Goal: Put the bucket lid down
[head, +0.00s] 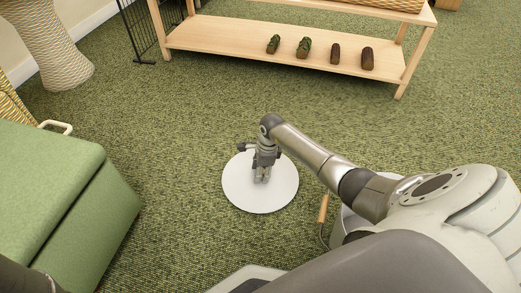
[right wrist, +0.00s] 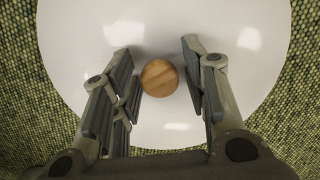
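The bucket lid (head: 235,190) is a round white disc lying flat, apparently on the green carpet, in the middle of the head view. In the right wrist view the lid (right wrist: 75,40) fills most of the picture, with a round wooden knob (right wrist: 159,77) at its centre. My right gripper (right wrist: 161,80) is open over the lid, its fingers on either side of the knob with a gap on each side. It also shows in the head view (head: 262,178). My left gripper is not in view.
A white bucket (head: 350,221) with a wooden grip (head: 323,208) stands right of the lid, partly hidden by my arm. A green ottoman (head: 60,190) is at left. A wooden shelf table (head: 220,38) with several small dark logs stands behind. Carpet between is clear.

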